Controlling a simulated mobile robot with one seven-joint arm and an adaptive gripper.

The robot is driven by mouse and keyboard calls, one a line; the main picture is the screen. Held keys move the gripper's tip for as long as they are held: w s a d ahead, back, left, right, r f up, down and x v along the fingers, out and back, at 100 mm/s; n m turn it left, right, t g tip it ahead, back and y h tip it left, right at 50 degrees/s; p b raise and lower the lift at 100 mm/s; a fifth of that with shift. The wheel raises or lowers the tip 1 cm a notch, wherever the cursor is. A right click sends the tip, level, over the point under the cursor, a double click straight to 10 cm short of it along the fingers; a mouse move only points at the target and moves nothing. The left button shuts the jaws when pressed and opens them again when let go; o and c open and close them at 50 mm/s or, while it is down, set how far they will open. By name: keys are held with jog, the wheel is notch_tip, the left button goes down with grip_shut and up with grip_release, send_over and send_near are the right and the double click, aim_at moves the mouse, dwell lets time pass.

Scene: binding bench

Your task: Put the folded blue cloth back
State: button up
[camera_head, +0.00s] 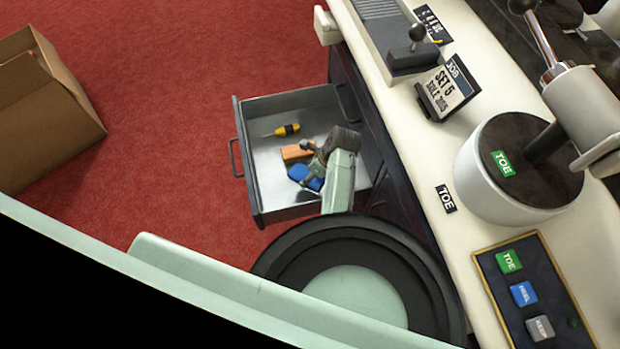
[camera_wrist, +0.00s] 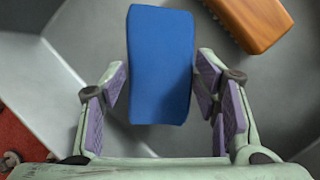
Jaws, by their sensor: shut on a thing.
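The folded blue cloth (camera_head: 304,177) is a flat blue block inside the open metal drawer (camera_head: 262,158), towards its near side. In the wrist view the cloth (camera_wrist: 160,65) lies between the two purple-padded fingers of my gripper (camera_wrist: 161,82). My gripper (camera_head: 314,166) reaches down into the drawer and is shut on the cloth, one finger at each long side. The wrist view shows the grey drawer floor below; whether the cloth touches it I cannot tell. My arm hides part of the drawer's right side.
A yellow-handled screwdriver (camera_head: 287,130) lies farther back. The white bench (camera_head: 440,165) stands to the right. A cardboard box (camera_head: 50,120) stands on the red carpet at left.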

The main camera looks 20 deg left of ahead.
jog(key=shift+f, duration=1.85)
jog(key=o, duration=1.6)
jog(key=shift+f, duration=0.1)
jog(key=shift+c, duration=0.2)
jog(key=v, duration=1.2)
jog(key=shift+w, duration=0.1)
